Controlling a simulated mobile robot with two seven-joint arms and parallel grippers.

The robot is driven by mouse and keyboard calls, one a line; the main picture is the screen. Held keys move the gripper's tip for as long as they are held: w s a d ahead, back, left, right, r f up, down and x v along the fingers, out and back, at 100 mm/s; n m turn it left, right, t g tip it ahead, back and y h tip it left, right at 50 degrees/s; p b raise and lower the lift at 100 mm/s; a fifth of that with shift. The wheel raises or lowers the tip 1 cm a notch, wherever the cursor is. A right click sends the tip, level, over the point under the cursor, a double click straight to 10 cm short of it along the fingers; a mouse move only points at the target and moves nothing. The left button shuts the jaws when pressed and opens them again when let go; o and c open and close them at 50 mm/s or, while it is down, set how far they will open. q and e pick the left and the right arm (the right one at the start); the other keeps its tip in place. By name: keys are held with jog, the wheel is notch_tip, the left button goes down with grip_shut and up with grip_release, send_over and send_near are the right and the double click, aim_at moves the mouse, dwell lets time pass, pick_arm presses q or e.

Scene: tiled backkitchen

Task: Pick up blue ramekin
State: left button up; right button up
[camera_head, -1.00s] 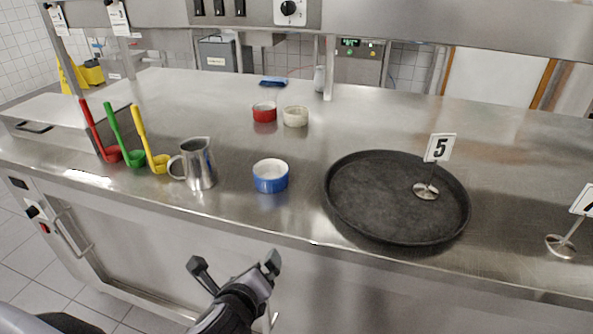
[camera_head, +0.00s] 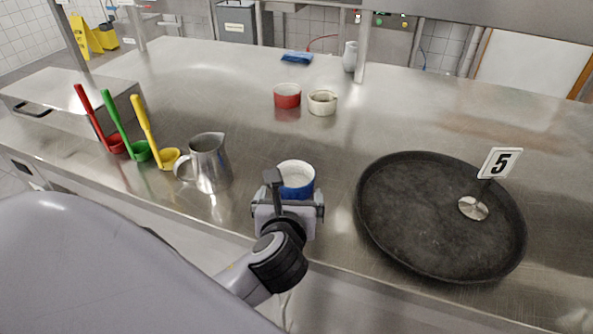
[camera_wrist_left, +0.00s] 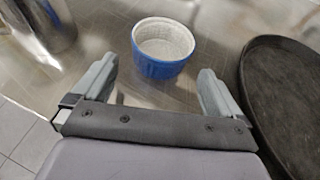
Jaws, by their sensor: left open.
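The blue ramekin (camera_head: 297,180), white inside, stands upright on the steel counter near its front edge. My left gripper (camera_head: 290,190) is just in front of it in the head view and hides its lower left part. In the left wrist view the ramekin (camera_wrist_left: 162,48) sits ahead of the open, empty gripper (camera_wrist_left: 157,82), roughly centred between the two fingers and a little beyond their tips. No contact shows. My right gripper is not in view.
A metal jug (camera_head: 207,163) stands to the left and a black round tray (camera_head: 420,225) with a number 5 sign (camera_head: 499,163) to the right. Red (camera_head: 287,96) and cream (camera_head: 322,102) ramekins stand behind. Coloured ladles (camera_head: 148,135) are at the left.

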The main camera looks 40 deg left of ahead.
aim_at(293, 189)
pick_arm(q)
jog(key=shift+x, duration=3.55)
jog(key=shift+d, duration=0.1)
jog(key=c, duration=0.8)
